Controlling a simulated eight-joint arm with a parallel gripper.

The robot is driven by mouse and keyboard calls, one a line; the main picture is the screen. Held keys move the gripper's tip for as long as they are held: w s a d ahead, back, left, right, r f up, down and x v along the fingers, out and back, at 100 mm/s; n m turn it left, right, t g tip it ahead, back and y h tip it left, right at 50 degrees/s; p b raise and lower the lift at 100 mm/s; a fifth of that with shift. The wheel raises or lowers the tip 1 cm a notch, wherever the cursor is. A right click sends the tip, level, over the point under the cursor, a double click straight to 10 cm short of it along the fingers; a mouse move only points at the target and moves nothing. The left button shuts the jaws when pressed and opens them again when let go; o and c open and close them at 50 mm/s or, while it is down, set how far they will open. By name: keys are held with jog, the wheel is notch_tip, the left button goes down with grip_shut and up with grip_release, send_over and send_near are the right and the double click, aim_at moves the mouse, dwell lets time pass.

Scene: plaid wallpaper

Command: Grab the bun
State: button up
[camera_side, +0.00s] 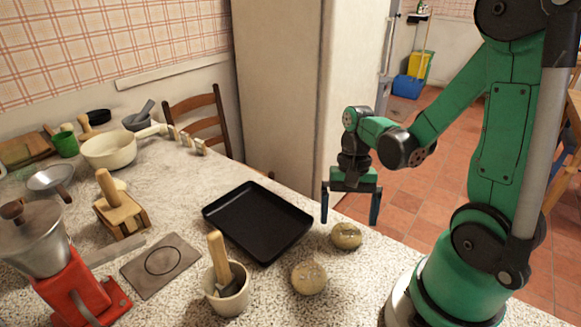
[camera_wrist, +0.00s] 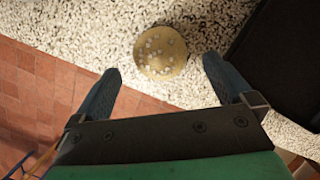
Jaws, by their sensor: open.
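Two round tan buns with pale flecks on top lie on the speckled countertop in the side view. One bun (camera_side: 346,236) is near the counter's edge, right of the black tray, and the other bun (camera_side: 309,278) is closer to the camera. My gripper (camera_side: 349,207) is open and empty, pointing down above the counter's edge near the first bun. In the wrist view one bun (camera_wrist: 160,52) shows ahead of and between the two blue fingers of my gripper (camera_wrist: 163,85). The fingers do not touch it.
A black tray (camera_side: 222,211) lies left of the buns and also shows in the wrist view (camera_wrist: 270,58). A cup (camera_side: 229,302) with a wooden-handled tool stands left of the nearer bun. A red grinder (camera_side: 82,292) stands far left. The tiled floor (camera_wrist: 40,90) lies beyond the edge.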

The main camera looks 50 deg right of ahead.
aim_at(348, 225)
jog(key=shift+x, duration=1.6)
jog(key=c, duration=1.2)
jog(key=shift+r, duration=0.1)
